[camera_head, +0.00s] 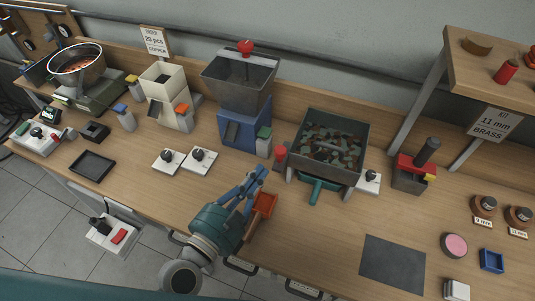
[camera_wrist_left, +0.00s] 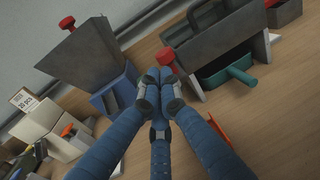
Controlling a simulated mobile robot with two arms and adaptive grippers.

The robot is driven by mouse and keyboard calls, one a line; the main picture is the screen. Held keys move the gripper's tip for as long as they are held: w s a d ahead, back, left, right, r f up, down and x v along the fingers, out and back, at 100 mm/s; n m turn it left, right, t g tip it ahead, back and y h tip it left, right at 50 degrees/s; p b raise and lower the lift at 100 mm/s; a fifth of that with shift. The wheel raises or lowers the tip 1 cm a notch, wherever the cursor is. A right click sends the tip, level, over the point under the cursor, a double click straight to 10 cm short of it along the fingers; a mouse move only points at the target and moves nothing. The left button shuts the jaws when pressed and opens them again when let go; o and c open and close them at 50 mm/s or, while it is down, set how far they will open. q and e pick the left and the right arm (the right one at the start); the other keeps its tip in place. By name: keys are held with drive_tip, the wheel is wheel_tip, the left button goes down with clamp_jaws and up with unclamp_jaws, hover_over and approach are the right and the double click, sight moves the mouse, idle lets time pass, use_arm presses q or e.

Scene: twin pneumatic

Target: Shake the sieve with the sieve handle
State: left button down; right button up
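The sieve is a dark open box (camera_head: 296,140) on legs, right of centre, with a heap of green and brown pieces in it. A red knob (camera_head: 280,153) stands at its left side; it also shows just beyond my fingertips in the left wrist view (camera_wrist_left: 167,57). I cannot tell for certain whether this is the sieve handle. A green drawer with a handle (camera_head: 315,193) sits under the sieve. My left gripper (camera_head: 257,172) is over the table, short of the red knob. Its fingertips (camera_wrist_left: 159,80) are together with nothing visible between them. My right gripper is not in view.
A blue machine with a grey hopper (camera_head: 240,80) stands left of the sieve. An orange scoop (camera_head: 264,203) lies beside my left gripper. White switch plates (camera_head: 199,159) lie to the left.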

sight(275, 153)
use_arm(q)
drive_tip(key=p+x, duration=0.1)
drive_tip(key=x, duration=0.3)
drive_tip(key=shift+w+d, duration=0.15)
drive_tip(key=shift+w, duration=0.2)
drive_tip(key=p+x, duration=0.1)
drive_tip(key=x, duration=0.5)
drive_tip(key=shift+w+a+p, duration=0.3)
drive_tip(key=shift+w+a, duration=0.05)
drive_tip(key=shift+w, duration=0.05)
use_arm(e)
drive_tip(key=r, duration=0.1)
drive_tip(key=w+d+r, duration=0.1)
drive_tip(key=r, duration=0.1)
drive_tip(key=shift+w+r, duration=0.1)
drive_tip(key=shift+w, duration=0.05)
use_arm(q)
drive_tip(key=shift+s+r, duration=0.1)
drive_tip(key=shift+r, duration=0.05)
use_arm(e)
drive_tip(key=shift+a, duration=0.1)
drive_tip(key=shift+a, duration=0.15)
